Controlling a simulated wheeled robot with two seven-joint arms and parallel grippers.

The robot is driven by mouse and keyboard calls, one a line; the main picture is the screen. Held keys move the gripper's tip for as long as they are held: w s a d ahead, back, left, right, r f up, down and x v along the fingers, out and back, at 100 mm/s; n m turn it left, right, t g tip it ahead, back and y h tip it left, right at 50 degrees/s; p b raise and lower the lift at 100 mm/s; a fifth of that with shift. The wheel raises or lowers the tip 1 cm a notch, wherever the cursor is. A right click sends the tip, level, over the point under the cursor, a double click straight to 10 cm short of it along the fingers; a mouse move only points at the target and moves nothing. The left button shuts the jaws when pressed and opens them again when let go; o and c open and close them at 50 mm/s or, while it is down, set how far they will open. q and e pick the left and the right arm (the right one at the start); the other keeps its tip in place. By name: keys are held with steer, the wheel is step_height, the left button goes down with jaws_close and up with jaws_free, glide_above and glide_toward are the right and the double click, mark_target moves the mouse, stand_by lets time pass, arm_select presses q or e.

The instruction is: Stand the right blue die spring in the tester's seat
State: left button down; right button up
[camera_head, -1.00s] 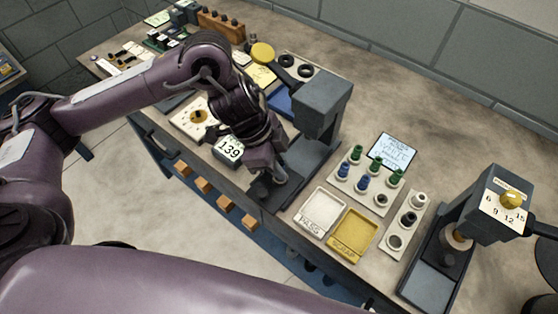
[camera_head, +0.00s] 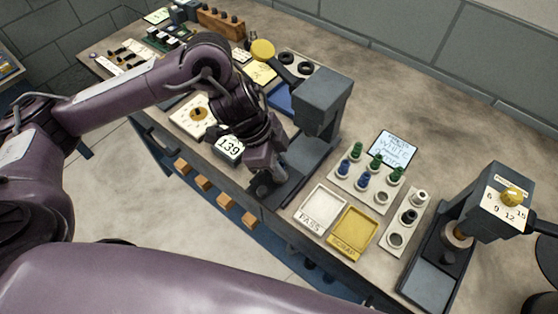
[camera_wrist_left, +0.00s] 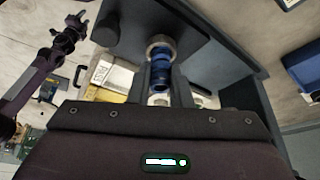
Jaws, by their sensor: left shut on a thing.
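My left gripper (camera_head: 276,178) is low over the base of the tester (camera_head: 322,98), a grey press. In the left wrist view its two fingers (camera_wrist_left: 161,80) are shut on a blue die spring (camera_wrist_left: 160,70). A pale metal ring (camera_wrist_left: 160,46) shows at the spring's far end. I cannot tell whether the spring rests in the seat. In the head view the gripper hides spring and seat. The white rack (camera_head: 347,183) holds several green springs and two blue ones (camera_head: 343,166), (camera_head: 362,181); its right front place is empty. My right gripper (camera_wrist_left: 70,35) appears small in the left wrist view, its opening unclear.
A white PASS tray (camera_head: 302,216) and a yellow SCRAP tray (camera_head: 340,245) lie right of the tester. A second press (camera_head: 480,215) stands at the right. A readout showing 139 (camera_head: 230,147) sits left of my gripper. The back right bench is clear.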

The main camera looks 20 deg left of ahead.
arm_select(q)
steer(key=shift+f, duration=0.3)
steer(key=c, duration=0.9)
jaws_free()
steer(key=shift+o, duration=0.2)
steer(key=shift+r, duration=0.1)
step_height(320, 180, up, 7)
steer(key=p, duration=0.7)
steer(key=shift+r+p, duration=0.2)
steer(key=shift+p, duration=0.2)
stand_by(0.3)
